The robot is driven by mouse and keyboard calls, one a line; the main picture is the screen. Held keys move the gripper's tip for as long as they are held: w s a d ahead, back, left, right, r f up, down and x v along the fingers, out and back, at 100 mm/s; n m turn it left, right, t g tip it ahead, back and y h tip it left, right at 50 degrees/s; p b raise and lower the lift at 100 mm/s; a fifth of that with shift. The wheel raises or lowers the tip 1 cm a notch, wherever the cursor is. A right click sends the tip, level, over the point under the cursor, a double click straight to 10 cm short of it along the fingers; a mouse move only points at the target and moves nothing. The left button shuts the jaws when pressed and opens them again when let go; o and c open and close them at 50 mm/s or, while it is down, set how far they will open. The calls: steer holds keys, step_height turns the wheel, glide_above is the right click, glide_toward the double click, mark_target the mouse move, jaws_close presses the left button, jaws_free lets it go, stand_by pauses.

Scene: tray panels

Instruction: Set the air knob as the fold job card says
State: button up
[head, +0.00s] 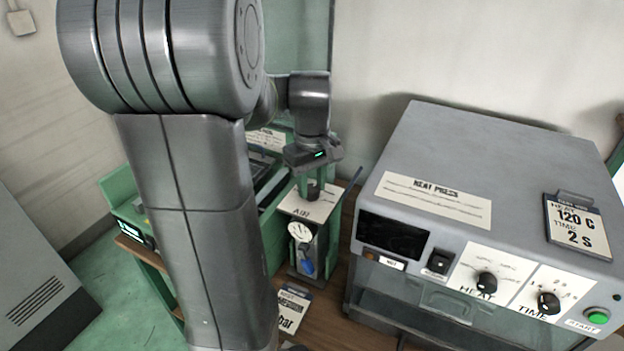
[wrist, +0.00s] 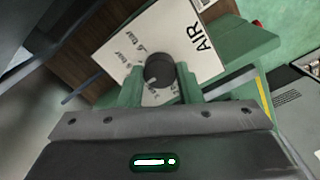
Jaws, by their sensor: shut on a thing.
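The air knob (wrist: 160,72) is a dark round knob on a white plate marked AIR (wrist: 207,55). In the wrist view my gripper (wrist: 160,85) has its two green fingers on either side of the knob, shut on it. The knob's pointer and setting cannot be read. In the head view my gripper (head: 314,188) reaches down onto the AIR plate (head: 300,208). A round white gauge (head: 300,231) and a blue part (head: 307,264) are below the plate. A job card (head: 290,309) lies in front, partly cut off by my arm, with "bar" readable; its number is hidden.
A grey heat press (head: 470,170) stands at the right with HEAT (head: 487,282) and TIME (head: 548,303) knobs and a green START button (head: 597,316). A card on it (head: 577,226) reads 120 C, 2 S. A green machine (head: 120,205) is at the left, partly hidden by my arm.

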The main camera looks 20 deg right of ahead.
mark_target(312, 188)
steer(key=m+p, duration=0.1)
steer(key=m, duration=0.5)
steer(key=shift+m, duration=0.3)
stand_by(0.5)
steer(key=o, duration=1)
step_height(312, 188, up, 14)
steer(key=shift+f, duration=0.1)
step_height(312, 188, down, 14)
steer(key=shift+r, duration=0.1)
stand_by(0.6)
